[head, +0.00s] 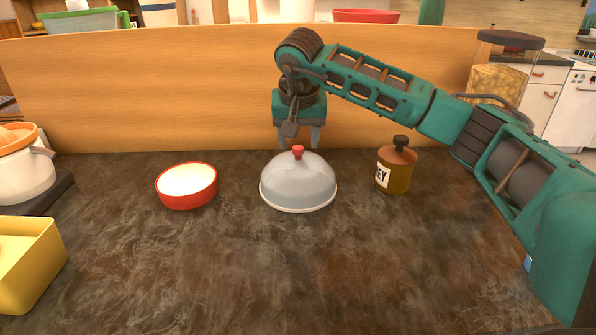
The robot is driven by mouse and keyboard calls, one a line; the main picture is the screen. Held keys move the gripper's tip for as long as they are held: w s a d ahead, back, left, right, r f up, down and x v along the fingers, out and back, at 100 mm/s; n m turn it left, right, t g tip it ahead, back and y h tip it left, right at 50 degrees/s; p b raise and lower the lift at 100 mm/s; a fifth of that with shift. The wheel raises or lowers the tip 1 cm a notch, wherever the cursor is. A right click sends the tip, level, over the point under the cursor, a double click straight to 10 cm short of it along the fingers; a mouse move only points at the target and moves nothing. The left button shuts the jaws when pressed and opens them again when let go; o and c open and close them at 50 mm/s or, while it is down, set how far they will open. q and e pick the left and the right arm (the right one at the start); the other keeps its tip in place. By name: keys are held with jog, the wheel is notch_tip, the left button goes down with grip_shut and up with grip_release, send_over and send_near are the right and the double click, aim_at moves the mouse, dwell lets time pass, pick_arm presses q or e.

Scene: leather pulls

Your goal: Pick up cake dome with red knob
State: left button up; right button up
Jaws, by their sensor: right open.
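The cake dome (298,183) is grey and rounded with a pale rim. It sits upright on the dark counter near the middle of the head view. Its red knob (298,152) stands on top. My right gripper (301,140) points down over the dome, with its fingers apart and nothing between them. In the picture its fingertips are just above and around the level of the knob; I cannot tell whether they touch it or are behind it. My left gripper is not in view.
A red bowl with white inside (187,186) stands left of the dome, and a brown honey pot (396,167) stands right. A yellow container (25,262) and a citrus juicer (22,165) are at far left. A wooden panel (160,90) rises behind. The front counter (270,270) is clear.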

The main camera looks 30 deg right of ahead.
jog(key=shift+x, duration=1.4)
jog(key=shift+c, duration=0.5)
grip_shut()
